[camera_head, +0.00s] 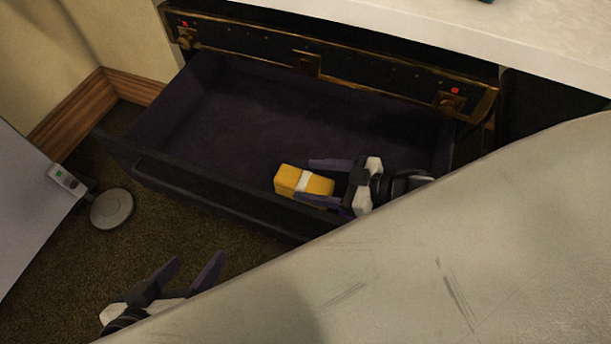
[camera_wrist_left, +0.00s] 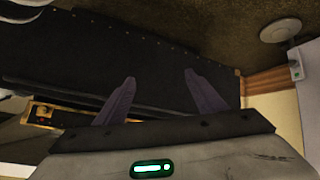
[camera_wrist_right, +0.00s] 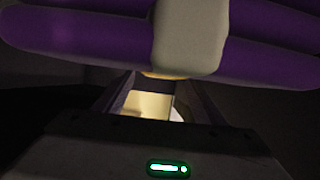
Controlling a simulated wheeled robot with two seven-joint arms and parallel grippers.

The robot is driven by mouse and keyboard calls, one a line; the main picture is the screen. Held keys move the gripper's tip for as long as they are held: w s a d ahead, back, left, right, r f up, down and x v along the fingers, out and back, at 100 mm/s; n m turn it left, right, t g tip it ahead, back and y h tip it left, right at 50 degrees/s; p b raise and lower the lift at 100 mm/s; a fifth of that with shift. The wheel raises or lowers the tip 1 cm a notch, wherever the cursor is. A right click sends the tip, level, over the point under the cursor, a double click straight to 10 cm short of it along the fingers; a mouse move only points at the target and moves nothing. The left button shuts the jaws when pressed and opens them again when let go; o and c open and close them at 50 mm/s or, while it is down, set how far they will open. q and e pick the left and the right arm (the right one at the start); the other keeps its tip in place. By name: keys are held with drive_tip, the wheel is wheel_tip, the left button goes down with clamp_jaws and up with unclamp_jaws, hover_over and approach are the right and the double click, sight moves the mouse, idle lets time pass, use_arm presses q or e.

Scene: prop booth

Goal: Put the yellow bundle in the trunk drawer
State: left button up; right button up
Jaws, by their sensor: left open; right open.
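The yellow bundle (camera_head: 287,180), with a white band, is inside the outline of the open dark trunk drawer (camera_head: 230,110), near its front wall. My right gripper (camera_head: 303,180) is open, with one finger on each side of the bundle. I cannot tell whether the fingers touch it or whether it rests on the drawer floor. In the right wrist view, a yellow patch of the bundle (camera_wrist_right: 148,104) shows between the fingers, partly hidden. My left gripper (camera_head: 197,260) is open and empty in front of the drawer; its fingers show in the left wrist view (camera_wrist_left: 159,78).
The black trunk (camera_head: 380,65) with brass trim stands behind the drawer. A purple object with a pale band (camera_wrist_right: 80,40) blocks much of the right wrist view. A round grey disc (camera_head: 112,208) lies on the carpet at left. Most of the drawer floor is clear.

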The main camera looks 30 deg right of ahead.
sight(334, 182)
drive_tip(key=p+v, duration=0.1)
drive_tip(key=v, duration=0.3)
drive_tip(key=shift+s+r, duration=0.15)
drive_tip(key=shift+r, duration=0.05)
use_arm(q)
drive_tip(key=shift+s+a+f+g+y, duration=0.15)
drive_tip(key=shift+a+f+g+y, duration=0.1)
drive_tip(key=shift+a+f, duration=0.25)
drive_tip(key=shift+s+a+f+g+y, duration=0.15)
drive_tip(key=shift+a+f+g+y, duration=0.15)
drive_tip(key=shift+f, duration=0.3)
use_arm(e)
drive_tip(key=shift+s+d+r, duration=0.1)
drive_tip(key=shift+s+d, duration=0.15)
drive_tip(key=shift+d, duration=0.1)
use_arm(q)
drive_tip(key=shift+w+r, duration=0.15)
drive_tip(key=shift+r, duration=0.05)
drive_tip(key=shift+s+f, duration=0.15)
drive_tip(key=shift+s, duration=0.1)
